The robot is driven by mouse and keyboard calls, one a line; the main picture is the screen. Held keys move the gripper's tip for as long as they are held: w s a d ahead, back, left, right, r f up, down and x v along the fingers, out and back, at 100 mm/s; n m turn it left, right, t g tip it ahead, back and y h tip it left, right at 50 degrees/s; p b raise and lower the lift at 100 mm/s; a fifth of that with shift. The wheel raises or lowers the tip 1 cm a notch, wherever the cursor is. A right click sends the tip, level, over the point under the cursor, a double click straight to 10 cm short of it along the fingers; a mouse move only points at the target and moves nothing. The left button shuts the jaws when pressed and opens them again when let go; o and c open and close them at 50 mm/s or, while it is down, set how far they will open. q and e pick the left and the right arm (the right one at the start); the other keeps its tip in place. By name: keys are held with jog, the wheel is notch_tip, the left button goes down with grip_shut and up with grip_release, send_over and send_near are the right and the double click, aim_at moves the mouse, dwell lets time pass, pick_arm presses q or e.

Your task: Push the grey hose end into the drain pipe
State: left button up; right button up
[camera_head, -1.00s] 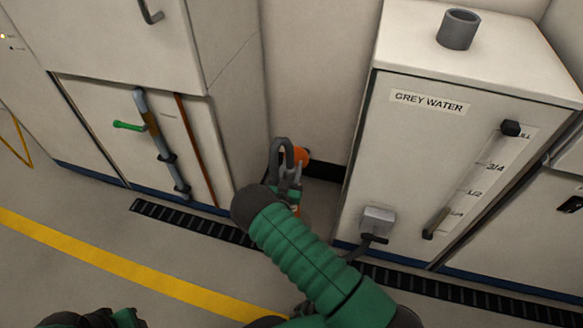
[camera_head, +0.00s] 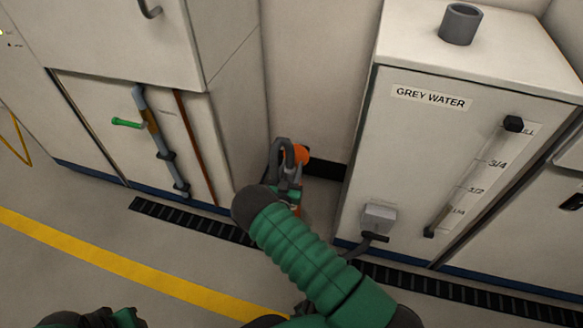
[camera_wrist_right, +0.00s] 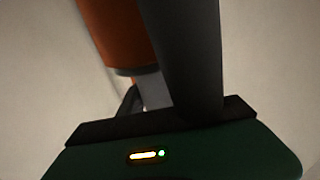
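The grey hose (camera_head: 286,143) bends in an upside-down U in the gap between the cabinets. It also shows as a thick dark tube in the right wrist view (camera_wrist_right: 185,55). The orange drain pipe (camera_head: 303,154) is just behind and right of the bend. In the right wrist view the orange pipe (camera_wrist_right: 113,35) is beside the hose, left of it. My right gripper (camera_head: 291,190) appears shut on the hose below the bend; its fingers are mostly hidden. Whether the hose end touches the pipe mouth is hidden. My left gripper (camera_head: 95,319) is cut off at the bottom left.
The grey water tank (camera_head: 410,160) stands right of the gap, with a valve (camera_head: 379,216) low on its front. A white cabinet (camera_head: 100,125) with a green lever (camera_head: 126,123) stands left. A floor grating (camera_head: 190,222) runs along the cabinets. The floor in front is clear.

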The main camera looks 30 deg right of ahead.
jog(key=o, duration=0.4)
jog(key=p+v, duration=0.1)
jog(key=v, duration=0.1)
jog(key=p+v, duration=0.1)
jog(key=v, duration=0.1)
jog(key=p+v, duration=0.1)
jog(key=v, duration=0.1)
jog(key=shift+r, duration=0.3)
jog(key=p+v, duration=0.1)
jog(key=v, duration=0.2)
jog(key=p+v, duration=0.1)
jog(key=v, duration=0.3)
jog(key=p+v, duration=0.2)
jog(key=v, duration=0.2)
jog(key=shift+d+f, duration=0.1)
jog(key=shift+f, duration=0.25)
